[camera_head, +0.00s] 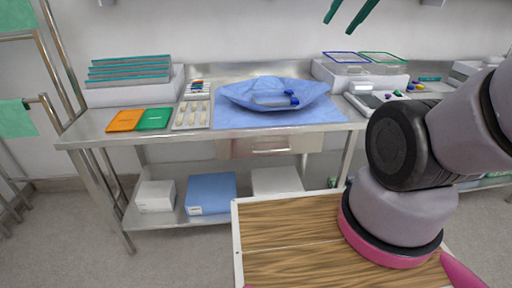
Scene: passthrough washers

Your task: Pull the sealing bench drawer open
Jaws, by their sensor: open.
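The sealing bench (400,121) is a long steel table against the wall. Its drawer (270,146) hangs under the top at the middle, with a metal front and a small handle (270,151). The drawer looks shut. Two dark teal fingers of my gripper (348,12) come in at the top edge, apart from each other with nothing between them. They are high in the picture, well above the drawer and apart from it. The rest of my gripper is out of view.
A blue wrap (235,107) with a bundle on it lies above the drawer. Trays and cards are to its left. Boxes (211,191) stand on the lower shelf. My wood-topped base and my arm fill the lower right. Floor shows at the left.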

